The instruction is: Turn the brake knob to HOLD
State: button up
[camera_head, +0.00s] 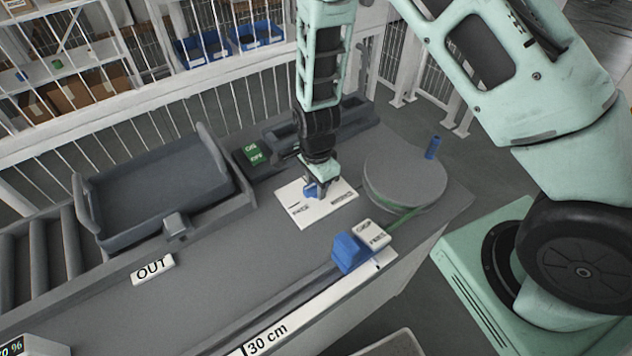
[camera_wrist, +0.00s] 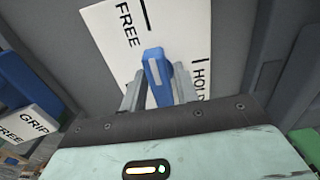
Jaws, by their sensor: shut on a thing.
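The brake knob (camera_wrist: 155,72) is blue with a pale stripe and stands on a white plate (camera_wrist: 112,42) marked FREE and HOLD. In the wrist view its stripe roughly lines up with the tick by FREE (camera_wrist: 145,14). The tick by HOLD (camera_wrist: 198,47) lies to the right of the knob. My gripper (camera_wrist: 158,78) is shut on the knob, one finger on each side. In the head view my gripper (camera_head: 314,187) reaches down to the plate (camera_head: 332,210), and the blue knob (camera_head: 311,190) shows partly below it.
A blue slider block (camera_head: 346,252) with a GRIP/FREE label (camera_head: 371,235) sits near the bench's front edge. A grey round drum (camera_head: 405,180) with a blue crank handle (camera_head: 433,148) is to the right. A grey tray (camera_head: 150,195) and an OUT label (camera_head: 152,269) are left.

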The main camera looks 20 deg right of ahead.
jog(key=m+p, duration=0.2)
jog(key=m, duration=0.2)
jog(key=shift+r+m, duration=0.1)
jog(key=shift+m, duration=1.1)
jog(key=shift+p, duration=0.3)
